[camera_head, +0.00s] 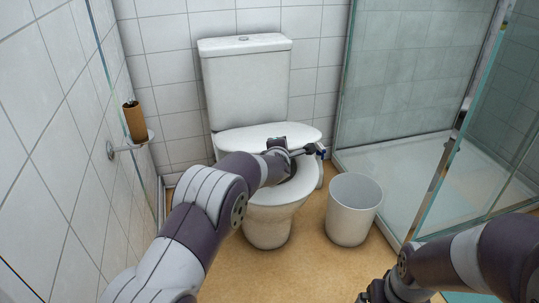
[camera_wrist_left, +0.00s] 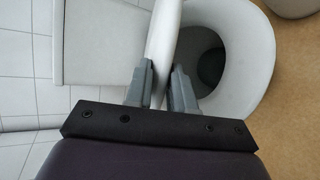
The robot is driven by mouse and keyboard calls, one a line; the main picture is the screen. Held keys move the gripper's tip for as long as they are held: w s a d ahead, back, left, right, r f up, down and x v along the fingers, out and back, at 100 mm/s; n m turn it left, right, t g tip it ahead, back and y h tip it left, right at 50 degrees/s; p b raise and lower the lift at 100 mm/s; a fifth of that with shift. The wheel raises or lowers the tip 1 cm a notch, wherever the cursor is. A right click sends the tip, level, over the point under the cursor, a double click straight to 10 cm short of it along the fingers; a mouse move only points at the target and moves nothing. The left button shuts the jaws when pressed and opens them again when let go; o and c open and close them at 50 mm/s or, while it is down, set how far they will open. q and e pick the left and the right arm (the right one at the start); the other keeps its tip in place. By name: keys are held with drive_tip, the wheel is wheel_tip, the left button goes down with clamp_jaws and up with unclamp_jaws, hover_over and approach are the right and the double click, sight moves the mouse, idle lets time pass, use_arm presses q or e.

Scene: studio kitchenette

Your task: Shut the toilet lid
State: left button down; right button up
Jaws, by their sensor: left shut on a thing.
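The white toilet (camera_head: 270,228) stands against the back wall. Its lid (camera_head: 240,137) is tilted partway down in front of the cistern, with the seat ring and open bowl showing below it. My left gripper (camera_head: 308,151) is at the lid's right front side. In the left wrist view the lid (camera_wrist_left: 166,40) shows edge-on between the two fingers of that gripper (camera_wrist_left: 162,82), which is shut on it. The open bowl (camera_wrist_left: 212,62) lies right of the fingers there. My right gripper (camera_head: 370,292) is low at the bottom edge; its fingers are not clear.
A white bin (camera_head: 353,212) stands on the floor close to the toilet's right side. A glass shower enclosure (camera_head: 410,80) is further right. A paper holder with a brown roll (camera_head: 135,122) sticks out from the left wall. The cistern (camera_head: 246,85) stands behind the lid.

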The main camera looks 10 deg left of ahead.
use_arm(q)
drive_tip(key=s+d+f+b, duration=0.1)
drive_tip(key=s+f+b, duration=0.2)
drive_tip(key=f+b, duration=0.7)
wheel_tip(320, 180, down, 3)
drive_tip(key=shift+d+f+b, duration=0.1)
drive_tip(key=shift+d+b, duration=0.05)
drive_tip(key=shift+b, duration=0.15)
drive_tip(key=c, duration=1)
unclamp_jaws()
drive_tip(key=shift+c, duration=0.2)
drive_tip(key=shift+w, duration=0.1)
